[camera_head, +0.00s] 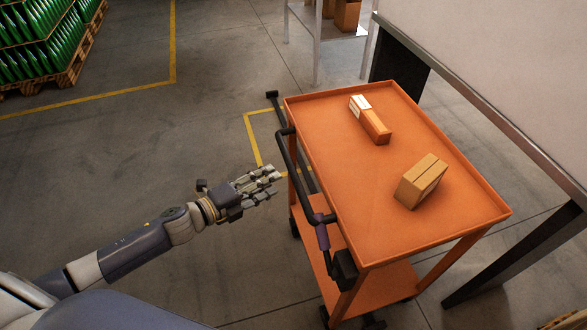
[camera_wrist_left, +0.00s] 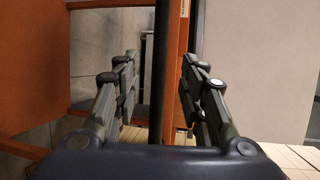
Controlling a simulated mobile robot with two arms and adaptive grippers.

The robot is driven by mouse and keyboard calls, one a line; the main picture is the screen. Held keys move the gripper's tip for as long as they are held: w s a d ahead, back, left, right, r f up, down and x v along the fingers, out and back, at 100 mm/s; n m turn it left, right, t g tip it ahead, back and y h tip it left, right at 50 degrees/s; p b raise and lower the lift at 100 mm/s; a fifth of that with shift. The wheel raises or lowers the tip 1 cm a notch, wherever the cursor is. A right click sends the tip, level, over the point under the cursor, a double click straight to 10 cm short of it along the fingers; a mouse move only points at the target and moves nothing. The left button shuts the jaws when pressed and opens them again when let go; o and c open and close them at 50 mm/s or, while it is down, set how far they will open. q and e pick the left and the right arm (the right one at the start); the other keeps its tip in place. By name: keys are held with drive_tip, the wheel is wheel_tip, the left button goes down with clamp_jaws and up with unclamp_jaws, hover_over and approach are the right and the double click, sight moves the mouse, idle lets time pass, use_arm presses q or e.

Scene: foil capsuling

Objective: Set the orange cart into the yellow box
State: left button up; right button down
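The orange cart (camera_head: 345,185) stands at the centre right, with a black handle (camera_head: 290,155) along its left side. A yellow outlined box (camera_head: 251,138) is on the floor behind the handle, partly hidden by the cart, so its right extent cannot be seen. The cart overlaps its visible outline in the picture. My left gripper (camera_head: 275,181) is just left of the handle, fingers spread and empty. In the left wrist view, its open fingers (camera_wrist_left: 160,62) stand either side of a dark upright bar (camera_wrist_left: 160,95), with gaps visible. My right gripper is not in view.
An orange-and-white carton (camera_head: 371,120) and a cardboard box (camera_head: 421,181) lie on the cart top. A large panel with a dark-legged frame (camera_head: 490,115) is close on the right. A metal shelf (camera_head: 318,40) stands behind. The floor (camera_head: 120,160) at left is clear.

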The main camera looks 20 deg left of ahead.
sight(292, 170)
use_arm(q)
drive_tip(key=x, duration=0.9)
drive_tip(key=shift+a+p, duration=0.1)
drive_tip(key=shift+p, duration=0.25)
clamp_jaws()
